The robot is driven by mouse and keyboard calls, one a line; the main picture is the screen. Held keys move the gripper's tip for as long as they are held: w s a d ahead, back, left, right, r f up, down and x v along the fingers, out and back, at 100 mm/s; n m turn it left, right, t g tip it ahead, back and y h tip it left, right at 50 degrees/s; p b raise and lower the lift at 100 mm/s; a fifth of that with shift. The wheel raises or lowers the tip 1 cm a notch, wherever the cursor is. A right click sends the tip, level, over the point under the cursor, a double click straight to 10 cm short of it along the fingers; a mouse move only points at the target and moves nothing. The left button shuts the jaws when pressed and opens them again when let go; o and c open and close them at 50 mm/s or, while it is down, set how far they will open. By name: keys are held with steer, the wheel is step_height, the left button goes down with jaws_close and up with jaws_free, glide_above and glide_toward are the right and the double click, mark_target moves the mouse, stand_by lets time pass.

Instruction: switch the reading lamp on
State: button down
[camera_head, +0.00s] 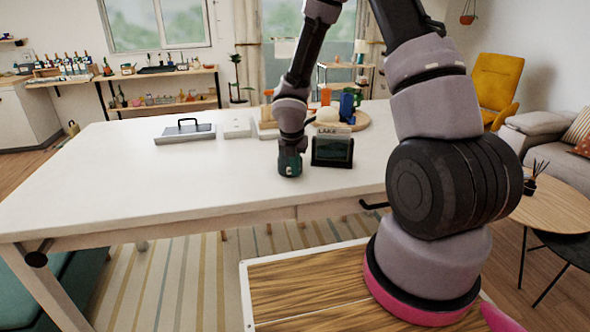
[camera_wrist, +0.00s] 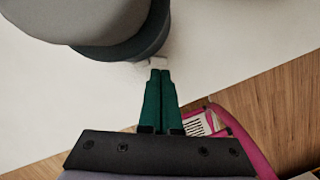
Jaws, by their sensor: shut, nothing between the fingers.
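My gripper (camera_wrist: 160,72) shows in the wrist view with its two dark green fingers together, nothing between them. A small pale block (camera_wrist: 159,61) lies just beyond the fingertips; I cannot tell whether they touch it. A large rounded grey shape with a dark band fills the upper left there; I cannot tell what it is. In the head view, my arm comes down over the white table (camera_head: 120,190), and its teal lower end is close to the tabletop, left of a dark framed panel (camera_head: 332,150). I cannot make out a reading lamp or its switch in either view.
A grey tray with a black handle (camera_head: 185,132) and a small white box (camera_head: 237,129) stand farther back on the table. A round wooden board (camera_head: 360,121) with a blue container (camera_head: 346,105) is behind the panel. The table's left side is clear.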

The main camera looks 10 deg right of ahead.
steer(key=shift+w+d+n, duration=0.25)
steer(key=shift+w+n, duration=0.1)
steer(key=shift+n, duration=0.25)
steer(key=shift+a, duration=0.15)
